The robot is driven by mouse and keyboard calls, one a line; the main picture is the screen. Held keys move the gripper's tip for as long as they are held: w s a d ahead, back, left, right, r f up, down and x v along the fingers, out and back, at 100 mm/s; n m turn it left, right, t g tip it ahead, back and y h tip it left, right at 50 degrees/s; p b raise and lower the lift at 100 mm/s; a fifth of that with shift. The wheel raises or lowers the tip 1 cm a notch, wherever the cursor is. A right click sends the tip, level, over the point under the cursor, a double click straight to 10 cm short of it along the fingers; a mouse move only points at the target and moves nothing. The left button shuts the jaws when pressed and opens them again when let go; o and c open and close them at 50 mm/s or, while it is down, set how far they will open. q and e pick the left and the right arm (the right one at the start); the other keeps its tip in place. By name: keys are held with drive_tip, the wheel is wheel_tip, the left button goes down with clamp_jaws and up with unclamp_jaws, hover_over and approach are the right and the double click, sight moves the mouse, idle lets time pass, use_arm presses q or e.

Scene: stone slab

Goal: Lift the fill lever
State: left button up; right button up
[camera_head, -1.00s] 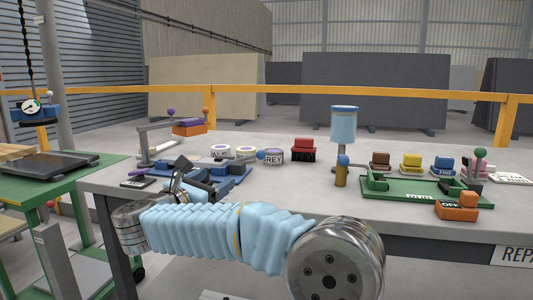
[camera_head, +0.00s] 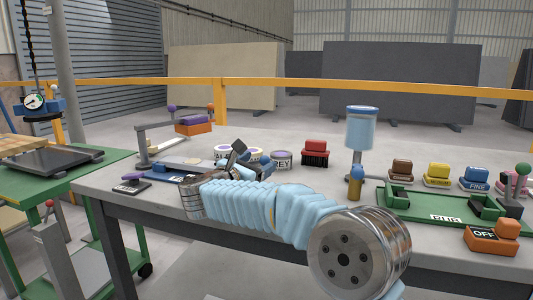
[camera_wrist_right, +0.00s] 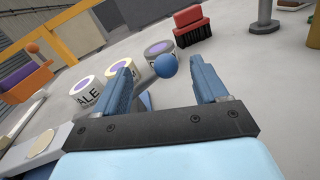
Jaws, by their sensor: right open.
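A lever with a blue ball knob (camera_wrist_right: 165,66) shows in the right wrist view; I take it to be the fill lever. Its rod runs down to the left, partly hidden behind a finger. My right gripper (camera_wrist_right: 158,66) is open and empty, and the knob appears between its fingertips. I cannot tell whether the knob is inside the jaws or just beyond them. In the head view my right gripper (camera_head: 251,158) is over the blue fixture (camera_head: 182,165) at the bench's left, hiding much of the lever. My left gripper is not in view.
Labelled tins (camera_wrist_right: 87,91) and a red brush (camera_wrist_right: 190,24) stand just beyond the gripper. A post with a blue cylinder (camera_head: 361,130), a blue-knobbed brass piece (camera_head: 356,186) and a green tray (camera_head: 440,218) stand right. A purple-orange block (camera_head: 194,126) is at back left.

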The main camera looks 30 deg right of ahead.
sight(261, 161)
drive_tip(key=p+x, duration=0.1)
drive_tip(key=x, duration=0.4)
drive_tip(key=shift+d, duration=0.1)
drive_tip(key=shift+f, duration=0.15)
clamp_jaws()
